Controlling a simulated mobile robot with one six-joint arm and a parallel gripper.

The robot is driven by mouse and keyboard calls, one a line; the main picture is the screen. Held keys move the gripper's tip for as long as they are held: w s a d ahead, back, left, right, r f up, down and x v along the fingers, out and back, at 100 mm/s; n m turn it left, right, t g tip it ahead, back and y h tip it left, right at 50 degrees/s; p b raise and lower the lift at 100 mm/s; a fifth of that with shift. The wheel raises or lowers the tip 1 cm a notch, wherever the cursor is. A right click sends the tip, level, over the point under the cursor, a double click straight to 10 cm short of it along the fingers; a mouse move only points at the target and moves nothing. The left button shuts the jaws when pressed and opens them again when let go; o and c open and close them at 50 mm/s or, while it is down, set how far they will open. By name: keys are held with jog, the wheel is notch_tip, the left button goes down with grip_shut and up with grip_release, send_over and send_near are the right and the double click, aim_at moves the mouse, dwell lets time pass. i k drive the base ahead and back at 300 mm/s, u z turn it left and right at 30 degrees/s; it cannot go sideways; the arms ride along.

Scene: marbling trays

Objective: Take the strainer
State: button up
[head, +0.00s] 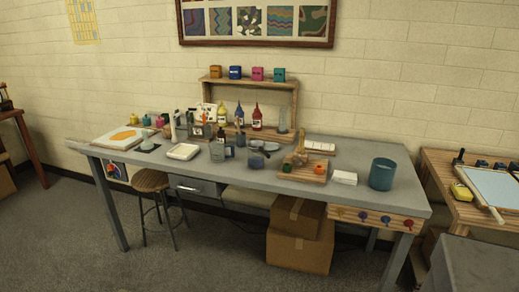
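I cannot pick out the strainer for certain; the things on the grey table (345,188) are small at this distance. My gripper is not in view.
A wooden shelf (295,101) with bottles stands at the back of the table. A stool (152,181) and cardboard boxes (300,245) are below. Floor (200,265) at front left is clear.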

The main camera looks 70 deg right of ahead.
aim_at(253, 144)
jog(key=u, duration=0.05)
jog(key=i, duration=1)
jog(key=z, duration=0.05)
